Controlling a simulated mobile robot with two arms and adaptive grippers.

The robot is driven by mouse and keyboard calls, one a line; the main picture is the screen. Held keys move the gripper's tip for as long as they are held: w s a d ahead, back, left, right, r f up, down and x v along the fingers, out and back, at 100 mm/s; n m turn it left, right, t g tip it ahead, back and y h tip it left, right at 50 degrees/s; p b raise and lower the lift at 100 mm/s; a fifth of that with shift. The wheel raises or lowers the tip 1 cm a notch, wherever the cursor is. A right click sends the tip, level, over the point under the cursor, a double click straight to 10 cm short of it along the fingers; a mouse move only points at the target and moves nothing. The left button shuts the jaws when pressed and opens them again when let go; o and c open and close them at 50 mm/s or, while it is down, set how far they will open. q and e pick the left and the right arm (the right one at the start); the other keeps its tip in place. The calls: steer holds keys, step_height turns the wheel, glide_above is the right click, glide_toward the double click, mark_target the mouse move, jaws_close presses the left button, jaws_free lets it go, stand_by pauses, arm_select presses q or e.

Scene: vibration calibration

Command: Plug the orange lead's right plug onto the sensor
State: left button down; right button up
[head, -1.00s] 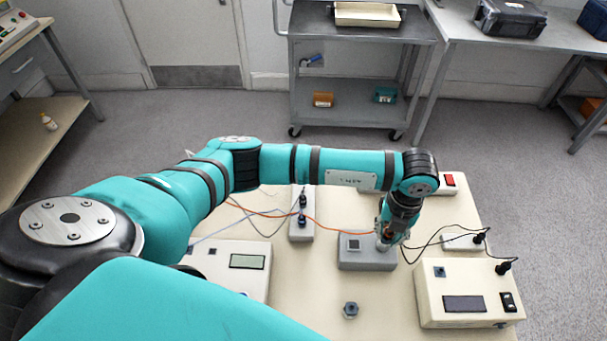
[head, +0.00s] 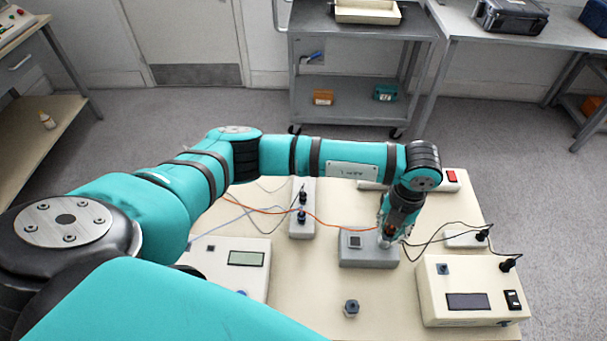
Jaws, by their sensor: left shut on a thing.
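The orange lead (head: 335,224) runs from the left, past the grey strip with the dark plugs, to my left gripper. My left gripper (head: 387,238) points down over the right part of a small grey block (head: 367,257) with a square face on its top. It is shut on the end of the orange lead, and its fingers hide the plug. I cannot tell whether the plug touches what is under it. A small dark hex-shaped piece, perhaps the sensor, (head: 351,308) stands alone on the table in front of the block. My right gripper is not in view.
A cream box with a display (head: 470,292) stands at the right, with black cables behind it. Another display box (head: 232,265) stands at the left. A pale strip (head: 302,222) with dark plugs stands between them. The table (head: 385,310) is clear around the hex piece.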

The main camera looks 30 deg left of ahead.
mark_target(391, 228)
arm_select(q)
steer(key=c, duration=1.1)
jaws_free()
steer(key=shift+r+p, duration=1.6)
steer(key=shift+r, duration=0.95)
steer(key=shift+r, duration=0.1)
step_height(391, 228, up, 12)
steer(key=shift+f, duration=0.1)
